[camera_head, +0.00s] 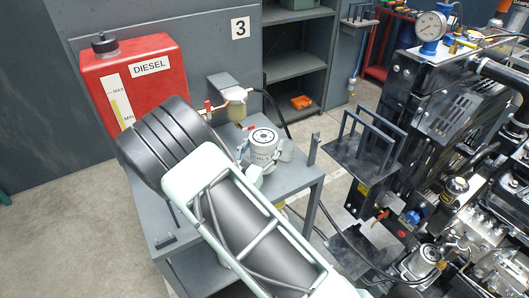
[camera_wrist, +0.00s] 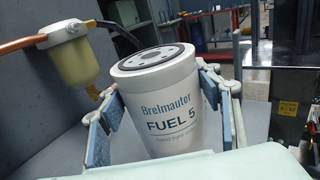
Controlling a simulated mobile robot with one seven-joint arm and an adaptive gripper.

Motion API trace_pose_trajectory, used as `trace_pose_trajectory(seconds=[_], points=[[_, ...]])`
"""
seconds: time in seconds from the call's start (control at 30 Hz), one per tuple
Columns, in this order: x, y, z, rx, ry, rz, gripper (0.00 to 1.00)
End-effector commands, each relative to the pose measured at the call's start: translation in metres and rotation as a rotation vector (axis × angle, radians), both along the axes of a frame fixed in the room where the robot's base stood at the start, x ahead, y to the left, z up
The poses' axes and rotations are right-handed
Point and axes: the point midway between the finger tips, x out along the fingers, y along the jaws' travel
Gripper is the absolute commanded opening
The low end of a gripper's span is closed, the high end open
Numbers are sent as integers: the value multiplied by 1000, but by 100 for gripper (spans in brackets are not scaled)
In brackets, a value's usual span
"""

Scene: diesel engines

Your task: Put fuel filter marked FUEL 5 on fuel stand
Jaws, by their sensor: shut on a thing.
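The white fuel filter (camera_head: 263,143) is marked "Brelmauter FUEL 5" in the wrist view (camera_wrist: 167,118), and its round top with dark holes faces up. My gripper (camera_head: 262,158) is shut around its sides; pale fingers with blue-grey pads flank it in the wrist view (camera_wrist: 162,105). The filter looks upright, slightly tilted in the wrist picture. The grey fuel stand (camera_head: 300,177) lies under the filter in the head view. Whether the filter's base touches the stand top is hidden by my gripper and arm.
A red DIESEL tank (camera_head: 131,75) stands at the back left of the stand. A yellowish fuel bowl (camera_head: 234,104) with copper pipe and black hose is on the wall bracket behind the filter. An engine (camera_head: 480,200) and a black rack (camera_head: 368,150) stand right. Shelves (camera_head: 297,65) are behind.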

Motion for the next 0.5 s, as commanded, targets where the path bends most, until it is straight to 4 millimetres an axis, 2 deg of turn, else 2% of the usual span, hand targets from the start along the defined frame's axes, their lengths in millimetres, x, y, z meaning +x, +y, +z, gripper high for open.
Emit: trace_pose_trajectory(seconds=[0.27, 0.5], points=[[3, -3, -31, -3, 0, 0, 23], [3, -3, -34, -1, -2, -1, 23]])
